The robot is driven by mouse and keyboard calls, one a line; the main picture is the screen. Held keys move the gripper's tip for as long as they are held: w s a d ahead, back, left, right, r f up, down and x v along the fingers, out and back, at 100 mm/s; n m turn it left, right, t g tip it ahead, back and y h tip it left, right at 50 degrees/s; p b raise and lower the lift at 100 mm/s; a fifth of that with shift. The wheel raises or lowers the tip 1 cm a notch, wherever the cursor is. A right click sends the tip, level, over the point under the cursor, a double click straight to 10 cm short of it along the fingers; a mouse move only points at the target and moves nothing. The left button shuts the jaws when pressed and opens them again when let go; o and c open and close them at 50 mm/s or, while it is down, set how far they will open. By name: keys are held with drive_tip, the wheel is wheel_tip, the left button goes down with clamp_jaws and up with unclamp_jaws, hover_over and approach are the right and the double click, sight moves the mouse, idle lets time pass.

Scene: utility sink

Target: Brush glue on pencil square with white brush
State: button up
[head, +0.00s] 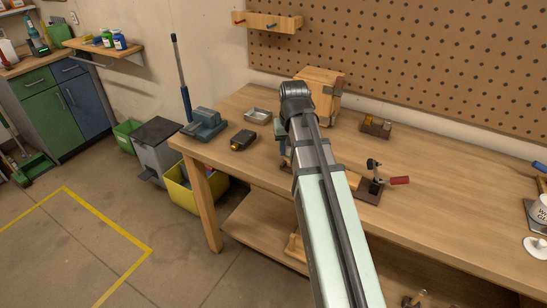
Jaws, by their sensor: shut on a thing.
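A white pot (541,212) with partly cut-off lettering that looks like "glue" stands at the right edge of the workbench. A white round piece (536,247) lies in front of it; I cannot tell whether it is a lid or something else. A dark clamp fixture (369,194) with a red handle sits mid-bench, with a light wood piece (351,181) partly hidden behind my arm. I cannot make out a pencil square or a white brush.
The workbench (450,215) is clear between the fixture and pot. A wooden box (321,92), small wooden holder (376,126), metal tray (258,116), black-yellow tool (243,140) and blue-grey device (205,124) stand around my arm. A pegboard (420,60) rises behind.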

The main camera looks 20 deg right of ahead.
drive_tip(key=s+d+r+m, duration=0.1)
drive_tip(key=s+d+m, duration=0.2)
drive_tip(key=d, duration=1)
drive_tip(key=s+d+r+m+h, duration=0.1)
drive_tip(key=s+d+m, duration=0.1)
drive_tip(key=d, duration=1.2)
drive_tip(key=s+d+r+m, duration=0.2)
drive_tip(key=s+d+m, duration=0.1)
drive_tip(key=d, duration=1)
drive_tip(key=s+d+r+m+g, duration=0.25)
drive_tip(key=s+d+m, duration=0.55)
drive_tip(key=s+d, duration=2.35)
drive_tip(key=shift+t, duration=0.35)
drive_tip(key=shift+s+a+f, duration=0.2)
drive_tip(key=shift+s+f, duration=0.05)
drive_tip(key=shift+f, duration=0.65)
drive_tip(key=shift+s+a+f, duration=0.25)
drive_tip(key=shift+s+f, duration=0.05)
drive_tip(key=shift+f, duration=0.55)
drive_tip(key=shift+s+a+f, duration=0.2)
drive_tip(key=shift+s+f, duration=0.05)
drive_tip(key=shift+f, duration=0.65)
drive_tip(key=shift+f, duration=0.55)
drive_tip(key=shift+r, duration=0.1)
wheel_tip(320, 180, up, 7)
